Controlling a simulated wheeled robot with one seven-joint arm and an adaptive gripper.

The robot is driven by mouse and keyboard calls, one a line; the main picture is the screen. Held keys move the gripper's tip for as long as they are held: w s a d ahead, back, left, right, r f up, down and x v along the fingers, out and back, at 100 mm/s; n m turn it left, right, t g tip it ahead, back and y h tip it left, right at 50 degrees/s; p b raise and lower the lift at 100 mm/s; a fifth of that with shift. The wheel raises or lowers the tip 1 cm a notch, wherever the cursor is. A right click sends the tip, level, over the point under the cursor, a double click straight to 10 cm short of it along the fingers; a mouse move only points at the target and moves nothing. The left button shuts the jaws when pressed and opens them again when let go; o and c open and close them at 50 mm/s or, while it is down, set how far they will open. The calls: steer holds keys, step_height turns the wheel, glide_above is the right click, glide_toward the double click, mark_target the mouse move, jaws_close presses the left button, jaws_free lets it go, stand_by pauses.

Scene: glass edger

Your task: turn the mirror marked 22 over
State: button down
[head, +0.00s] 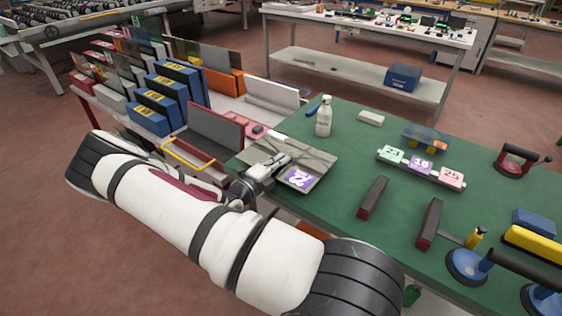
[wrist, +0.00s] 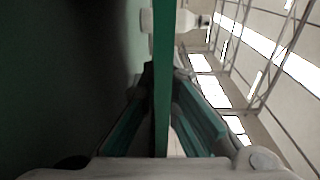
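The mirror marked 22 (head: 316,160) is a grey reflective plate with a purple label 22 (head: 298,178) facing up near its front corner. It lies roughly level at the left end of the green table (head: 340,205). My gripper (head: 279,163) reaches it from the left near side. In the wrist view the mirror shows edge-on as a thin green strip (wrist: 163,60) between my two fingers (wrist: 164,72), which close on its edge from both sides. Whether the mirror touches the table is hard to tell.
A rack with upright panes and blue blocks (head: 180,85) is at left. Numbered tags (head: 420,165), dark bars (head: 373,197) and suction cups (head: 467,265) lie to the right. Some table between them is clear.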

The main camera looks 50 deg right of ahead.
steer(key=shift+f, duration=0.1)
steer(key=c, duration=1.7)
jaws_free()
steer(key=shift+f, duration=0.1)
steer(key=a, duration=1.2)
steer(key=shift+s, duration=0.25)
